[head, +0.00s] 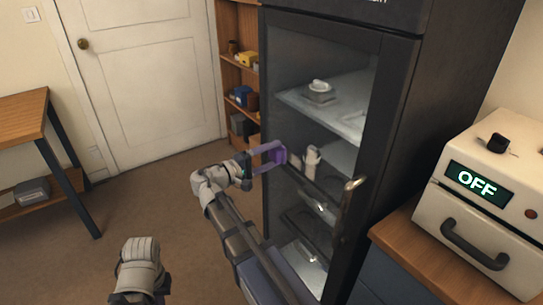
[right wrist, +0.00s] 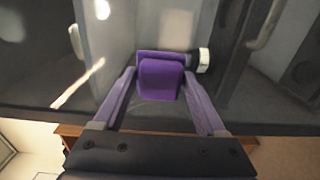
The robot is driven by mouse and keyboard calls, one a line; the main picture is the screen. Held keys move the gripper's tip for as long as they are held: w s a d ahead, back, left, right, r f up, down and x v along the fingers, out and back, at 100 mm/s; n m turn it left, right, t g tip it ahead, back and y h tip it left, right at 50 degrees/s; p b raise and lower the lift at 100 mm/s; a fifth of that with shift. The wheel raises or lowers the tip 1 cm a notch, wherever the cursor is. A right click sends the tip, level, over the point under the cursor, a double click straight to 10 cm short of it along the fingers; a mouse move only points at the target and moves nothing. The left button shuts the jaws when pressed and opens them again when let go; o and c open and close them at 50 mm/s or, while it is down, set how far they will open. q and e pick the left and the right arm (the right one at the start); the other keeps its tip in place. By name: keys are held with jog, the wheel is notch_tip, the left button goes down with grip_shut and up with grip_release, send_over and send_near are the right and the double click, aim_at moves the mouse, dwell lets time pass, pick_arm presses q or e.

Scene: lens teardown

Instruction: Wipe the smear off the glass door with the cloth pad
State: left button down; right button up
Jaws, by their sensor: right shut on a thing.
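The dark-framed glass door (head: 315,65) fronts a tall cabinet in the head view, and its glass fills much of the right wrist view (right wrist: 110,45). My right gripper (head: 268,156) is shut on the purple cloth pad (right wrist: 160,78), held between its purple fingers in front of the glass. The pad is at or very near the glass; I cannot tell whether it touches. Pale streaks and patches show on the glass in the right wrist view, but I cannot tell smear from reflection.
A door handle (head: 348,190) stands out on the right of the glass door. A cream device (head: 490,185) reading OFF sits on a wooden counter at the right. A shelf (head: 238,80) stands behind the cabinet, and a wooden table (head: 22,112) stands left. Floor between is clear.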

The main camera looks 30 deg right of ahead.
aim_at(308, 162)
jog(key=shift+w+d, duration=0.1)
jog(key=shift+d, duration=0.85)
jog(key=shift+s, duration=1.75)
jog(key=shift+s, duration=0.1)
jog(key=shift+s+d, duration=0.15)
jog(key=shift+s, duration=0.7)
jog(key=shift+s+d, duration=0.15)
jog(key=shift+s, duration=0.65)
jog(key=shift+s, duration=1.75)
jog(key=shift+w+d+r+p, duration=0.1)
jog(key=shift+d+r+p, duration=0.05)
jog(key=shift+r+p, duration=0.75)
